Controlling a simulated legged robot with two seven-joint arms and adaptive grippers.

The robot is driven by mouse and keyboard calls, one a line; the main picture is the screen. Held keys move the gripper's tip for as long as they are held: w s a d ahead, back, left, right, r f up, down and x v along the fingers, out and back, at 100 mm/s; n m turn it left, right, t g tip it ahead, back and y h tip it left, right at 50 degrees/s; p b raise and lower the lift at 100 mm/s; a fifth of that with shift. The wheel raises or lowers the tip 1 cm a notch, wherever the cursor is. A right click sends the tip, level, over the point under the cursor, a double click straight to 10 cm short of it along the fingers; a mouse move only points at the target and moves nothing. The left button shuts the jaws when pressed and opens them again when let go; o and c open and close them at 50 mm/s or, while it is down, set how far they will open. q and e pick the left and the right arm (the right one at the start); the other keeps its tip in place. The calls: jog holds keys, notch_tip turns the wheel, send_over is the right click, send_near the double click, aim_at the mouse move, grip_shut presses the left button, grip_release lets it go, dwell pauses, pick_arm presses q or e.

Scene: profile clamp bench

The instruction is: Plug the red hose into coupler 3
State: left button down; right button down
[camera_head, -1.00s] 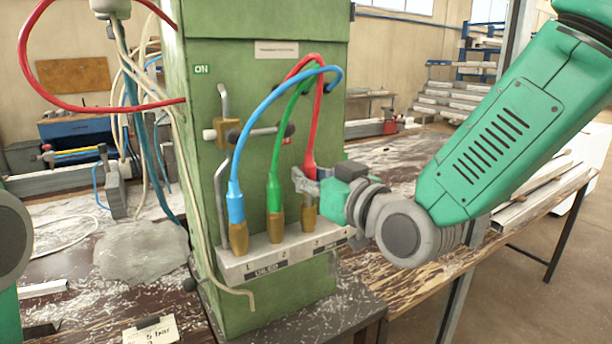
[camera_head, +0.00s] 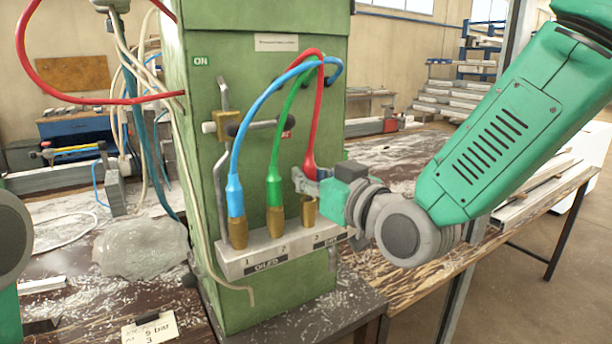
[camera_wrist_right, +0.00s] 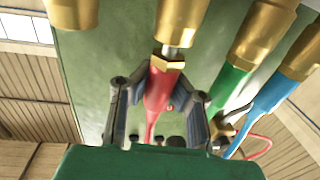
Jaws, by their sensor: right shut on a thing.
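The red hose (camera_head: 314,125) arches down from the green cabinet and ends in a red sleeve with a brass nut (camera_wrist_right: 168,63). My right gripper (camera_head: 308,180) is shut on this hose end, directly above coupler 3 (camera_head: 309,212). In the right wrist view, its fingers (camera_wrist_right: 158,100) flank the red sleeve. A silver tip shows between the nut and the brass coupler (camera_wrist_right: 183,18), and its end meets or enters the coupler's mouth; I cannot tell how deep. The blue hose (camera_head: 235,190) sits at coupler 1 and the green hose (camera_head: 274,185) at coupler 2. My left gripper is out of view.
The coupler block (camera_head: 240,266) is on the front of the green cabinet (camera_head: 205,150). Another brass coupler, empty, shows in the right wrist view (camera_wrist_right: 72,12). The green and blue hoses stand close beside the gripper. A note (camera_head: 150,328) lies on the bench.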

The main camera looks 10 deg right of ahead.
jog(key=shift+f+b, duration=0.4)
jog(key=shift+f, duration=0.2)
dwell(0.3)
jog(key=c, duration=1.6)
grip_release()
jog(key=shift+o, duration=0.2)
jog(key=v, duration=0.9)
jog(key=shift+b, duration=0.3)
